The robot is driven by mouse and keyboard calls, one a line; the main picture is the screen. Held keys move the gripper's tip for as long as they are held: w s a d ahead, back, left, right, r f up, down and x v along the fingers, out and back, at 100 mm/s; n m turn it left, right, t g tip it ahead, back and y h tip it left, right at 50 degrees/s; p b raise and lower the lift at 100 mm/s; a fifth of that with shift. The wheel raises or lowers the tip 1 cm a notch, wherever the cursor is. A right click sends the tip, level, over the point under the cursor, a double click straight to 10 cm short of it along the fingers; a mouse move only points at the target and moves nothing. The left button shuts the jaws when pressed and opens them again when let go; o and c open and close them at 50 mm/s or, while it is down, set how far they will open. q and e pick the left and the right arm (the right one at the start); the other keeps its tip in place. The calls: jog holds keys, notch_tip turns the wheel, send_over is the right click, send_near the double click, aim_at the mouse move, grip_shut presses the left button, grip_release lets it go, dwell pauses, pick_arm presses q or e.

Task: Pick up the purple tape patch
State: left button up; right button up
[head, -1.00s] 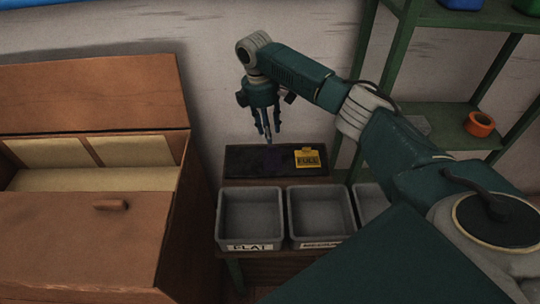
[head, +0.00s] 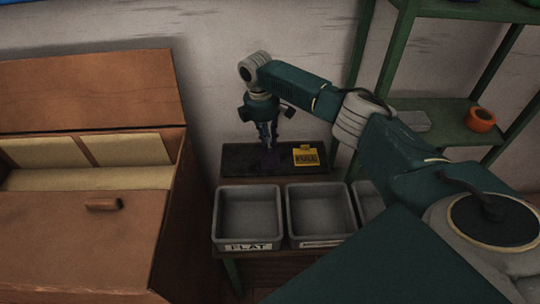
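The purple tape patch (head: 270,163) is a small, dim patch on the dark mat (head: 238,158) at the back of the bench, left of a yellow tag. My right gripper (head: 268,146) points down just above the patch, its fingertips close to it. Whether they touch it cannot be told, and the fingers are too small and dark to show how far apart they are. The fingers partly cover the patch. My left gripper is not in view.
The yellow tag (head: 305,155) lies on the mat. Grey bins (head: 248,192) stand in front, one labelled FLAT. A brown wooden cabinet (head: 85,230) stands on the left. A green shelf (head: 440,125) with an orange tape roll (head: 480,119) stands on the right.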

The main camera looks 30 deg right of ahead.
jog(key=shift+c, duration=1.1)
